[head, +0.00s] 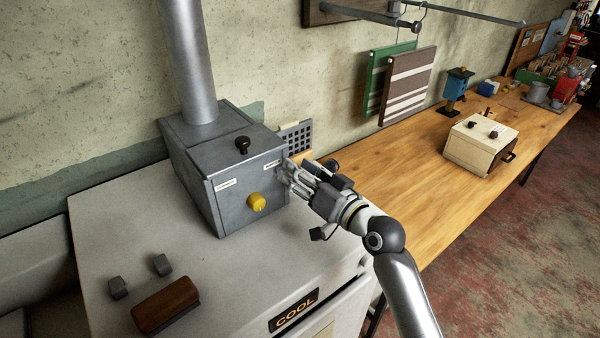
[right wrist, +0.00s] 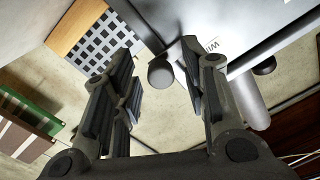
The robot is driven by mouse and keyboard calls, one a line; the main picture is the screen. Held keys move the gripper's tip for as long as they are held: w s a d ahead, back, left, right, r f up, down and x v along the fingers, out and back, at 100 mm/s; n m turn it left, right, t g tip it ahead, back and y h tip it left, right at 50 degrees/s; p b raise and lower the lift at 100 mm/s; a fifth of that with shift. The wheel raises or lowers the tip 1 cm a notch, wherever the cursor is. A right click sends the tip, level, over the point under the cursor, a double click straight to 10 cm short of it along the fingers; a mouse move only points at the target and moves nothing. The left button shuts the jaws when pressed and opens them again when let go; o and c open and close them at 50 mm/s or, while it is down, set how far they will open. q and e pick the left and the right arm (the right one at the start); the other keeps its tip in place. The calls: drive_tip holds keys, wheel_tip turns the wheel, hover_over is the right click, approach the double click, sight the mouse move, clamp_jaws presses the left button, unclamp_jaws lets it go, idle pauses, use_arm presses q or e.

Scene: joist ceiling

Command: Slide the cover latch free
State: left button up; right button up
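A grey metal box (head: 235,165) stands on the pale cabinet, with a black knob (head: 242,144) on top and a yellow knob (head: 256,202) on its front. White labels (head: 224,184) mark it. My right gripper (head: 290,172) is at the box's right side. In the right wrist view the gripper (right wrist: 158,95) is open, fingers spread, and a rounded dark grey knob (right wrist: 161,72) shows at the box's edge between the fingers, nearer the right finger. I cannot tell whether they touch. In the head view the gripper hides this knob. My left gripper is not in view.
A thick pipe (head: 190,60) rises from the box. A dark grid panel (head: 297,137) stands just behind my right gripper. A wooden block (head: 165,305) and two small grey blocks lie on the cabinet (head: 100,230). A long wooden bench (head: 400,170) extends right.

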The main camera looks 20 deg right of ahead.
clamp_jaws()
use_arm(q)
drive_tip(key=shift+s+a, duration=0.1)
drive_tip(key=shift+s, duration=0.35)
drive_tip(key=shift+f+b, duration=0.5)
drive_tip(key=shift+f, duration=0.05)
use_arm(e)
drive_tip(key=d, duration=0.1)
drive_tip(key=w+d, duration=0.1)
drive_tip(key=shift+d, duration=0.35)
drive_tip(key=shift+r, duration=0.1)
